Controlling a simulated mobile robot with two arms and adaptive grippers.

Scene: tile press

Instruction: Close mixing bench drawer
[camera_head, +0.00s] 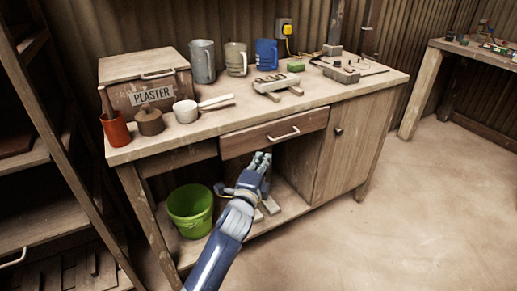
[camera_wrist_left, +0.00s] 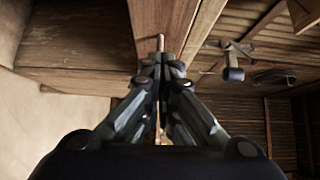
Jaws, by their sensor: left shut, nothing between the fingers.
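The mixing bench drawer (camera_head: 250,138) is a wooden drawer with a pale bar handle (camera_head: 283,134), under the worktop. Its front looks close to the bench face; I cannot tell whether a small gap remains. My left gripper (camera_head: 262,158) is shut and empty, just below the drawer front and left of the handle. In the left wrist view the closed fingers (camera_wrist_left: 160,65) point at a wooden panel (camera_wrist_left: 158,14), with a small pale metal piece at their tips. Whether they touch the drawer is unclear. My right gripper is not in view.
The worktop (camera_head: 225,122) holds a plaster box (camera_head: 150,98), mugs, a white pan (camera_head: 186,111) and tools. A green bucket (camera_head: 190,210) stands on the lower shelf, left of my arm. A cupboard door (camera_head: 345,145) is right of the drawer. Floor at right is clear.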

